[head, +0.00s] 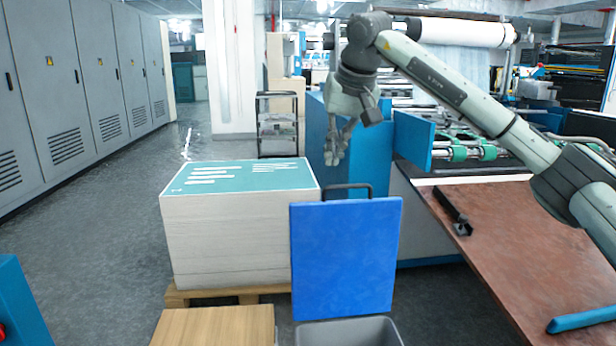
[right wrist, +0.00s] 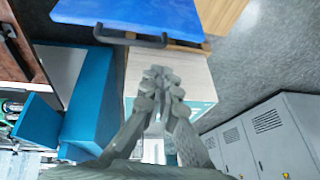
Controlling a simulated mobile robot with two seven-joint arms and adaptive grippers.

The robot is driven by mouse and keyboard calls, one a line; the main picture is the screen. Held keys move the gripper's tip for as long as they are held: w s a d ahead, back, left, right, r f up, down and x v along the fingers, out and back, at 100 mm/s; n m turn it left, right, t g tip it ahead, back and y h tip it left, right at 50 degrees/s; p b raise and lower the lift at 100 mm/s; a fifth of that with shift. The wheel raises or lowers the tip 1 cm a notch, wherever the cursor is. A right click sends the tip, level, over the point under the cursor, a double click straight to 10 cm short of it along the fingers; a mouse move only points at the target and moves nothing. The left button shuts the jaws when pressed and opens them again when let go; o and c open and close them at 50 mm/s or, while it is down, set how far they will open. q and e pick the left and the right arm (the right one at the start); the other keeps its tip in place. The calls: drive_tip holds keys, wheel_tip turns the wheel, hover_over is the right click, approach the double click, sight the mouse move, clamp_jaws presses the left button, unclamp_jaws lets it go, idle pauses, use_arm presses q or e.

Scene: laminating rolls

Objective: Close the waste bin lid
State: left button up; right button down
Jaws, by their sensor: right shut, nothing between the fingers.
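The waste bin (head: 350,332) is a grey open-topped bin at the bottom of the head view, cut off by the lower edge. Its blue lid (head: 346,258) stands upright behind the opening, with a dark handle (head: 347,188) at its top edge. My right gripper (head: 334,158) is shut and empty, above and behind the lid, pointing down and apart from the handle. In the right wrist view the gripper (right wrist: 161,80) has its fingertips together, and the blue lid (right wrist: 135,14) and handle (right wrist: 130,38) show near the top. My left gripper is not in view.
A stack of sheets with a green top (head: 240,178) stands on a wooden pallet (head: 228,295) left of the lid. A brown table (head: 500,250) with a black tool (head: 452,210) is on the right. Grey cabinets (head: 80,90) line the left; the floor between is clear.

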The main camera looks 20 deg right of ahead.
drive_tip(key=d+r+h, duration=0.1)
drive_tip(key=d+r, duration=0.3)
drive_tip(key=w+d+x, duration=0.1)
drive_tip(key=x, duration=1)
drive_tip(key=shift+h, duration=0.3)
drive_tip(key=shift+s+a+r, duration=0.1)
drive_tip(key=shift+s+a, duration=0.05)
drive_tip(key=shift+s, duration=0.6)
drive_tip(key=shift+s+a+r, duration=0.1)
drive_tip(key=shift+s+a, duration=0.1)
drive_tip(key=shift+s, duration=0.55)
drive_tip(key=shift+s+a+r, duration=0.1)
drive_tip(key=shift+s+a, duration=0.05)
drive_tip(key=shift+s, duration=0.6)
drive_tip(key=shift+f, duration=0.1)
